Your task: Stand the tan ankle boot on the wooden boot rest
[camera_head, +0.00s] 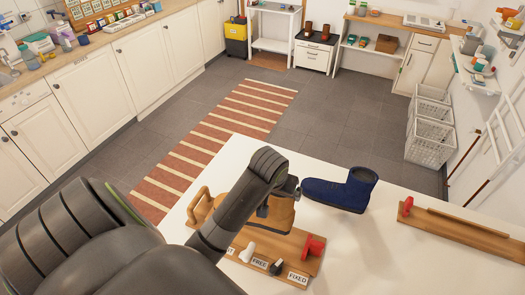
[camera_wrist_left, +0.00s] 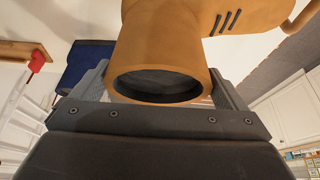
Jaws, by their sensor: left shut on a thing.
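The tan ankle boot (camera_head: 281,217) is in my left gripper (camera_head: 280,197), partly hidden behind my arm in the head view. In the left wrist view the boot (camera_wrist_left: 165,45) has its round shaft opening facing the camera, with my fingers on either side. The gripper is shut on the shaft. A wooden board (camera_head: 300,285) with printed labels lies below the boot. Another wooden piece with a long raised bar (camera_head: 470,234) lies at the table's right. I cannot tell for certain which is the boot rest, or whether the boot touches the board. My right gripper is out of view.
The table between both wooden pieces is clear.

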